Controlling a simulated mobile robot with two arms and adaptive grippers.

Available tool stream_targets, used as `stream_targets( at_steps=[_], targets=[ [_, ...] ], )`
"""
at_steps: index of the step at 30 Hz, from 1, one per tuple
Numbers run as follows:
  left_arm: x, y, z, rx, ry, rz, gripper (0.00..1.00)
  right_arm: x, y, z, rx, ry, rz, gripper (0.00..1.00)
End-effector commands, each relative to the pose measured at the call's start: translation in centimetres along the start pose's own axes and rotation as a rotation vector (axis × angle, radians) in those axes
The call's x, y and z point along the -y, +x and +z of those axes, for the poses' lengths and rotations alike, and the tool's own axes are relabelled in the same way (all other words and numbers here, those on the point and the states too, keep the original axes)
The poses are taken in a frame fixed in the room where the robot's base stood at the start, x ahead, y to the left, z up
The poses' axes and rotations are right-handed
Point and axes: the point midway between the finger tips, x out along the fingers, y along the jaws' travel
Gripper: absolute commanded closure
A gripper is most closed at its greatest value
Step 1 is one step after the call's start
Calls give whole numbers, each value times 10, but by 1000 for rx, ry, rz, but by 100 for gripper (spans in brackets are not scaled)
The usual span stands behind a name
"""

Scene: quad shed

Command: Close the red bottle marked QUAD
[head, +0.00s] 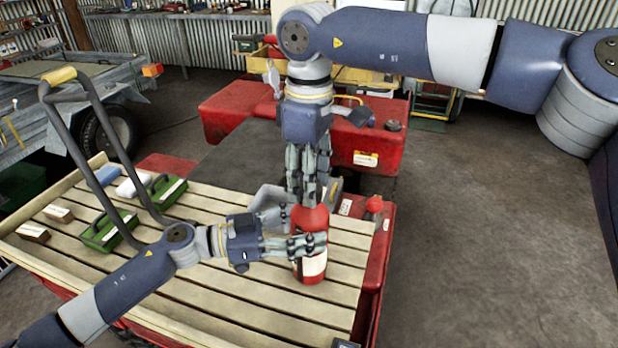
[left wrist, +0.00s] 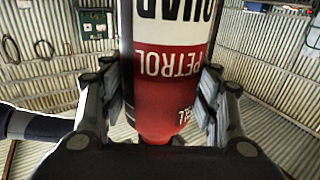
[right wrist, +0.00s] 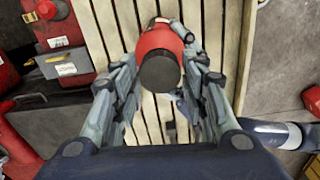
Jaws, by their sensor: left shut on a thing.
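The red bottle (head: 311,268) with a white label stands upright on the slatted wooden deck (head: 230,308). My left gripper (head: 305,245) is shut around its body from the left. In the left wrist view the bottle (left wrist: 165,100) sits between the fingers, with QUAD and PETROL reading upside down. My right gripper (head: 308,197) points straight down over the bottle's top. In the right wrist view a dark round cap (right wrist: 160,72) tops the bottle between the open fingers, which look slightly apart from it. The head view hides the cap behind the fingers.
A red machine body (head: 235,108) stands behind. A red knob (head: 374,204) is close right of the bottle. The floor at right is clear.

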Motion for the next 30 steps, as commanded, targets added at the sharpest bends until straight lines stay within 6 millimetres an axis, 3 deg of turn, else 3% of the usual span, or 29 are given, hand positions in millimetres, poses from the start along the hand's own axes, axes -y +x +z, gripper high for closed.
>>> stream_targets(
  at_steps=[11,22,30],
  targets=[
    [0,0,0,0,-1,1,100,0,-1,0,0,-1,0,45],
    [0,0,1,0,-1,1,100,0,-40,-1,-1,-1,1,45],
    [0,0,0,0,-1,1,100,0,-45,0,1,-2,0,45]
  ],
)
